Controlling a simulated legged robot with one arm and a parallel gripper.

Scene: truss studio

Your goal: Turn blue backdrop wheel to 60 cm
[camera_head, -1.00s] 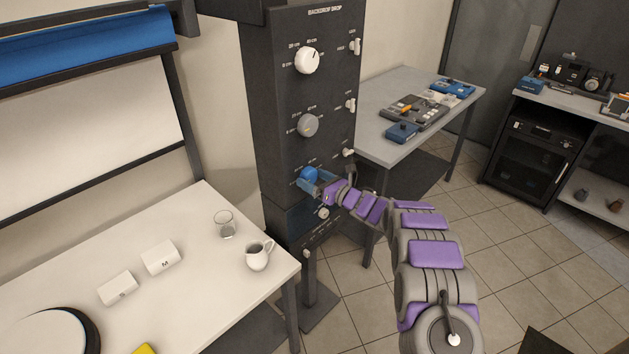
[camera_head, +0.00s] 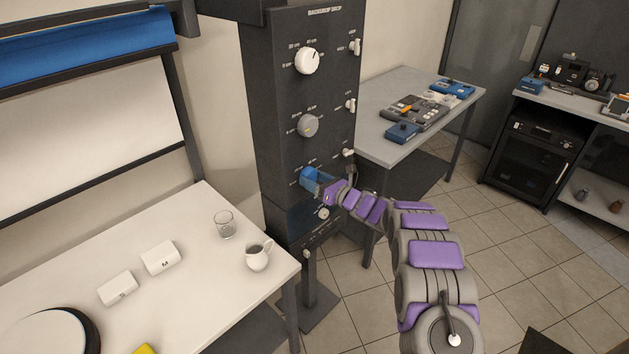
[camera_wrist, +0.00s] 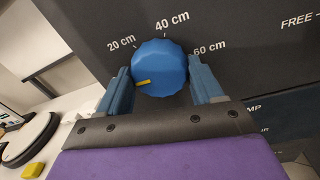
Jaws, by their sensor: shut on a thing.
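The blue wheel (camera_wrist: 160,67) is the lowest of three knobs on the dark panel and fills the middle of the wrist view. Its yellow pointer (camera_wrist: 143,82) points left, below the 20 cm mark (camera_wrist: 121,43). The 40 cm mark (camera_wrist: 172,21) is above the wheel and the 60 cm mark (camera_wrist: 209,48) is at its right. My gripper (camera_wrist: 163,78) is shut on the wheel, one blue-grey finger on each side. The blue backdrop roll (camera_head: 80,48) hangs at upper left.
A white knob (camera_head: 307,61) and a grey knob (camera_head: 308,125) sit above on the panel, with small levers (camera_head: 350,105) to their right. A white table (camera_head: 190,275) with a glass (camera_head: 224,224) and a jug (camera_head: 258,256) stands close at left. A grey table (camera_head: 385,150) stands behind my arm.

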